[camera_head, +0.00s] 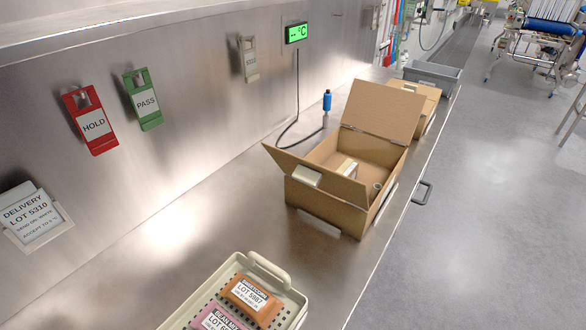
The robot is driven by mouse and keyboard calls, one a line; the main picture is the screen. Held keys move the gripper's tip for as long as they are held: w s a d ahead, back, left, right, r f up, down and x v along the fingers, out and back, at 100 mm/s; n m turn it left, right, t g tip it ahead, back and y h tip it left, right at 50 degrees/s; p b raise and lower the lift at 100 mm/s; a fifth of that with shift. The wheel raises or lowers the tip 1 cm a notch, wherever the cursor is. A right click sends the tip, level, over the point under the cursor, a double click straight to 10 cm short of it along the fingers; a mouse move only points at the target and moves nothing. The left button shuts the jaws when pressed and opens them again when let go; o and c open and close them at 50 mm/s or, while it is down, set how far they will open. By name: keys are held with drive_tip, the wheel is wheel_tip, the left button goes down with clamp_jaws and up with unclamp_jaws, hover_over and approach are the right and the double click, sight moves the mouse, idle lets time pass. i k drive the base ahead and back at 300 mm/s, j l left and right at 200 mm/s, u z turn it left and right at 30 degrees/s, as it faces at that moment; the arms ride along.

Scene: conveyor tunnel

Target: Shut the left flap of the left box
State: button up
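The nearer, left-hand open cardboard box (324,199) stands on the steel counter. Its left flap (317,172) is open and sticks out at a slant past the box's left side. A large flap (383,109) stands raised at the back. My gripper is not in view.
A cream tray (288,294) with labelled packs is in front on the counter (205,228). A blue-topped probe (327,101) with a cable stands behind the box, by the wall. A grey bin (433,75) is farther back. The counter left of the box is clear.

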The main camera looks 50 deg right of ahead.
sight(353, 192)
drive_tip(key=k+l, duration=0.2)
drive_tip(key=l, duration=0.2)
drive_tip(key=k+l+u, duration=0.1)
drive_tip(key=l, duration=0.35)
drive_tip(key=k+l, duration=0.35)
